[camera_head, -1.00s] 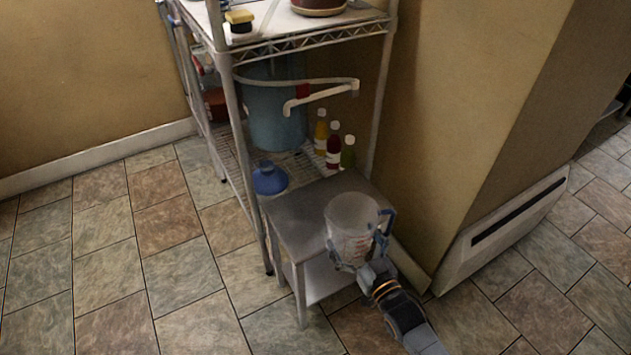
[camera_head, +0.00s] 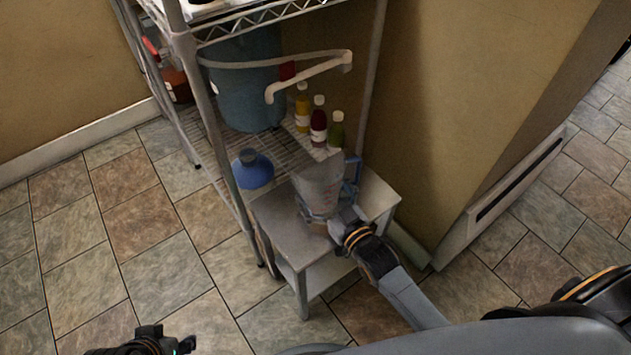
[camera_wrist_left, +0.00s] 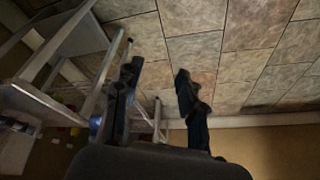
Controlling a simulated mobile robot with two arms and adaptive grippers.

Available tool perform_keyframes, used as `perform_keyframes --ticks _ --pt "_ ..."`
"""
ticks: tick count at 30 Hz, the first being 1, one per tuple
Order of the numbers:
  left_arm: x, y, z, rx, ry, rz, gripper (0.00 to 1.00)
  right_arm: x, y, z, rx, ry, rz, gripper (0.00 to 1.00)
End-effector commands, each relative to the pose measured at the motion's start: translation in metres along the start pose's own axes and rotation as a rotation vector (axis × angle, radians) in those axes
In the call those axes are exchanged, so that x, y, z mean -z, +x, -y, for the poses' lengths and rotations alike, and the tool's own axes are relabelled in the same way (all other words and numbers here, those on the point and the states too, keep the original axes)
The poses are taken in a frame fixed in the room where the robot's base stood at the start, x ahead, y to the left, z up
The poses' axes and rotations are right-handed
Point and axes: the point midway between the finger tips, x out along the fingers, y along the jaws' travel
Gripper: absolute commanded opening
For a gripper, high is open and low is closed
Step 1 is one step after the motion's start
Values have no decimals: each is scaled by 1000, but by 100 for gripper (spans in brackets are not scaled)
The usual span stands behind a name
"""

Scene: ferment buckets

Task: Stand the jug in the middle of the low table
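The clear measuring jug (camera_head: 318,186) is over the low table (camera_head: 283,228), around the middle and back of its grey top. It looks roughly upright. I cannot tell whether its base touches the tabletop. Its blue-grey handle (camera_head: 353,168) is on the right. My right gripper (camera_head: 340,214) is shut on the jug at its lower front right; its fingertips are partly hidden. My left gripper (camera_head: 168,340) is low at the bottom left of the head view, away from the table. In the left wrist view its two fingers (camera_wrist_left: 157,95) are apart with nothing between them.
A wire shelf rack (camera_head: 215,130) stands behind and left of the table. It holds a blue bucket (camera_head: 245,95), several bottles (camera_head: 318,122) and a blue jug-like vessel (camera_head: 252,170). A wall corner (camera_head: 430,150) is close on the right. The tiled floor at left is clear.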

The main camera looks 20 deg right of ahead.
Motion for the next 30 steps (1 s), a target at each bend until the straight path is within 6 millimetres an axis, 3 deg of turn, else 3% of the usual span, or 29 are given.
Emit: perform_keyframes --ticks 5,19,20,21,30 --pt "16 3 -3 -5 2 -74 40 -3 -4 3 1 0 2 60" --pt "23 4 -3 -6 3 -105 40 -5 -4 3 1 0 1 60" --pt "24 4 -3 -6 4 -108 40 -5 -5 3 1 1 2 96" --pt "24 3 -3 -6 4 -109 40 -5 -4 3 1 1 2 100" --pt "23 3 -3 -6 3 -107 40 -5 -4 3 1 1 2 100"
